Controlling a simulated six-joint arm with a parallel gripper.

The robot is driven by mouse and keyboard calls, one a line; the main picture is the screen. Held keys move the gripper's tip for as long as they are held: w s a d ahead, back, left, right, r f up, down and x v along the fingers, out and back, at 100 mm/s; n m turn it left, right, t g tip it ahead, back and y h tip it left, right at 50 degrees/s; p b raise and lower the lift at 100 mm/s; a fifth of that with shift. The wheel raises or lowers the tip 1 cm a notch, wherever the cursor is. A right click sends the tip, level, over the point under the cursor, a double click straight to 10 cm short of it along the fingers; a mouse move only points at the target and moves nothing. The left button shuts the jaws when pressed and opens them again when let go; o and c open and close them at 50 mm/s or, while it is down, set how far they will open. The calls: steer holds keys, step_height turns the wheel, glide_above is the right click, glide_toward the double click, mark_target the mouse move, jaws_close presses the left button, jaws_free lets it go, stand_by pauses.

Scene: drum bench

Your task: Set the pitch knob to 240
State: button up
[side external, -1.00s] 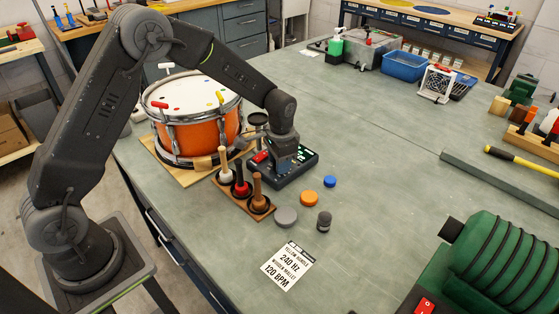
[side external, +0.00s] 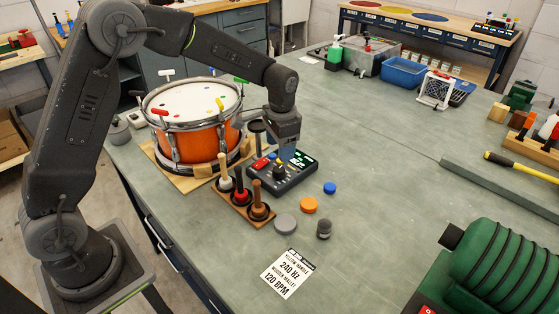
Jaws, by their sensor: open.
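The dark control box (side external: 296,176) sits on the green bench right of the orange drum (side external: 196,130). It has a red button, a green-lit display (side external: 299,157) and a black knob (side external: 279,171) on its top. My gripper (side external: 286,152) hangs pointing down above the box, over its far part and behind the knob in this view. Its jaws are open and hold nothing that I can see. The knob's pointer and the display's digits are too small to read. A white card (side external: 288,273) on the bench reads 240 Hz and 120 BPM.
A wooden rack (side external: 240,208) with several upright mallets stands close in front of the box. Blue (side external: 330,188), orange (side external: 309,205) and grey (side external: 285,224) discs and a small dark cylinder (side external: 324,229) lie to the right.

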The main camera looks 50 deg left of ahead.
step_height(320, 180, up, 6)
steer(key=shift+d, duration=0.2)
steer(key=s+r+n+t, duration=0.2)
steer(key=s+r, duration=0.2)
steer(key=s, duration=0.9)
steer(key=s+r+n+t, duration=0.1)
steer(key=s+r+t, duration=0.2)
steer(key=s, duration=1.1)
steer(key=shift+d+r+n+h, duration=0.3)
steer(key=shift+d+r+n, duration=0.15)
steer(key=shift+r, duration=0.25)
